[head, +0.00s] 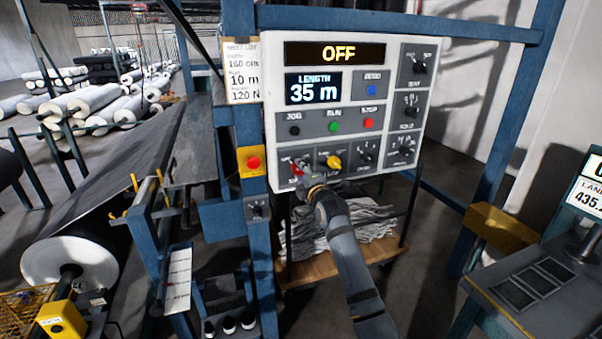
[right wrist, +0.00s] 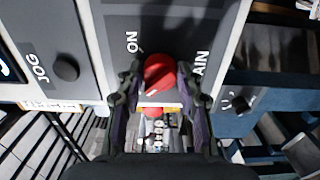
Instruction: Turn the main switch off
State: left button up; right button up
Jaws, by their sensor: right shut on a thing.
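The main switch is a red rotary knob (head: 296,169) at the lower left of the white control panel (head: 436,62). The red knob (right wrist: 159,70) also shows in the right wrist view, between "ON" and a partly hidden label ending in "AIN". A pale line on it lies slantwise. My right gripper (head: 306,181) is at the panel's lower left, its fingers (right wrist: 160,82) on both sides of the knob and shut on it. The panel's upper display (head: 338,53) reads "OFF". My left gripper is not in view.
A yellow knob (head: 334,162) sits just right of the switch, and a red button on a yellow box (head: 252,161) sits to its left. A blue post (head: 240,110) stands beside the panel. A wooden shelf (head: 345,262) with grey material is below.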

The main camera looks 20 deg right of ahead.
jog(key=shift+f, duration=0.1)
jog(key=o, duration=1.2)
jog(key=shift+s, duration=0.1)
jog(key=s, duration=1.2)
jog(key=shift+d, duration=0.2)
jog(key=shift+w, duration=0.1)
